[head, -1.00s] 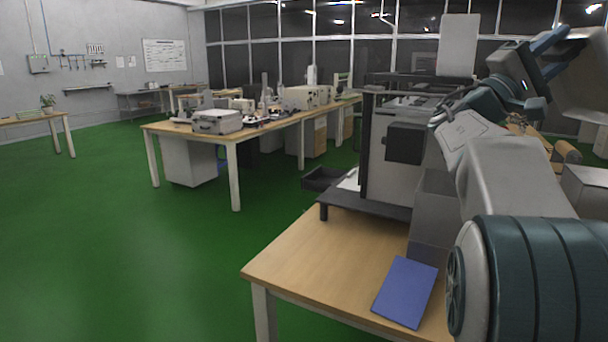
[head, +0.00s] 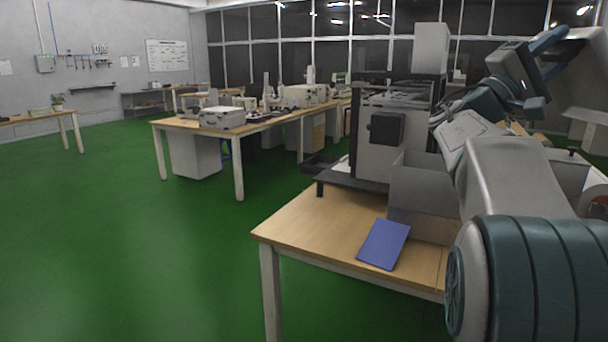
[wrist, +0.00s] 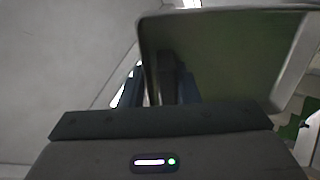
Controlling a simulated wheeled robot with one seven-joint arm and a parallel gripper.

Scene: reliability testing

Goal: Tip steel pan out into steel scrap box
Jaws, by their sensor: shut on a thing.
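The steel pan (wrist: 225,55) fills the upper right of the wrist view, a grey metal tray with a raised rim, seen tilted and close up. My gripper (wrist: 165,85) is shut on its near edge; the dark fingers are partly hidden against it. I cannot see whether anything lies in the pan.
A blue folder (head: 384,244) lies on the near wooden bench (head: 310,222). A tall dark-framed machine (head: 385,135) stands behind it, beside the grey box. A long bench (head: 238,133) with instruments stands farther back. Green floor (head: 110,240) at left is clear.

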